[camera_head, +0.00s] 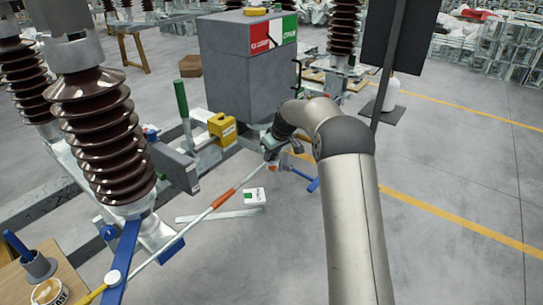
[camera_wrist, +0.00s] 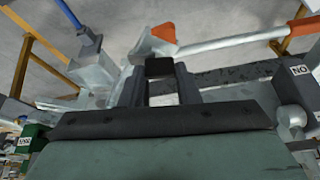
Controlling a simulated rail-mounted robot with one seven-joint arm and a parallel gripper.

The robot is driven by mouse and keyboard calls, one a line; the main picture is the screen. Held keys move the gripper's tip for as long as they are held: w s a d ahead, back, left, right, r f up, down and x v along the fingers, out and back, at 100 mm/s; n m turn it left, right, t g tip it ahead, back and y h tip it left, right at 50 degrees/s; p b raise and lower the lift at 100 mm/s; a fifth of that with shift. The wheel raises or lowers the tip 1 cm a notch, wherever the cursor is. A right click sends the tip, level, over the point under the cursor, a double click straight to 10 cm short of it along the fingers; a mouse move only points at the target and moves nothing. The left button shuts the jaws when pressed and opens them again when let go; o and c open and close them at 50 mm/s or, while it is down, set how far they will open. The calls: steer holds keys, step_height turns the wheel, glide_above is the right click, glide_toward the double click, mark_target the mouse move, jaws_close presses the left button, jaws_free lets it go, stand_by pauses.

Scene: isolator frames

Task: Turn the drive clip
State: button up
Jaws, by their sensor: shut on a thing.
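In the wrist view, my gripper (camera_wrist: 160,72) points at a pale metal fitting with an orange edge (camera_wrist: 152,45), which I take to be the drive clip. A small dark block (camera_wrist: 160,67) sits between the two dark fingers, and they are shut on it. I cannot tell whether this block is part of the clip. In the head view, my gripper (camera_head: 271,146) is at the far end of my arm, beside the upper end of an orange and grey rod (camera_head: 222,199). The clip is too small to make out there.
A grey cabinet (camera_head: 247,75) stands just behind my gripper. A yellow box (camera_head: 222,127) and a green handle (camera_head: 181,100) are to its left. A brown ribbed insulator (camera_head: 100,135) stands at the left.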

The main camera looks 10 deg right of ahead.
steer(key=n, duration=0.2)
steer(key=n+g+y+p, duration=0.1)
steer(key=n, duration=0.2)
steer(key=shift+w+d+r+n+g+y, duration=0.1)
steer(key=shift+d+n+g+y, duration=0.1)
steer(key=shift+n+g+y, duration=0.1)
steer(key=n+p, duration=0.1)
steer(key=n, duration=0.1)
steer(key=n+g+p, duration=0.1)
steer(key=shift+d+n+g+y+p, duration=0.1)
steer(key=shift+n+g+y+p, duration=0.2)
steer(key=shift+n+p, duration=0.1)
steer(key=shift+w+n+g+p, duration=0.1)
steer(key=shift+n+g+p, duration=0.2)
steer(key=shift+n+p, duration=0.45)
steer(key=shift+n, duration=0.35)
steer(key=o, duration=1)
steer(key=shift+b, duration=0.3)
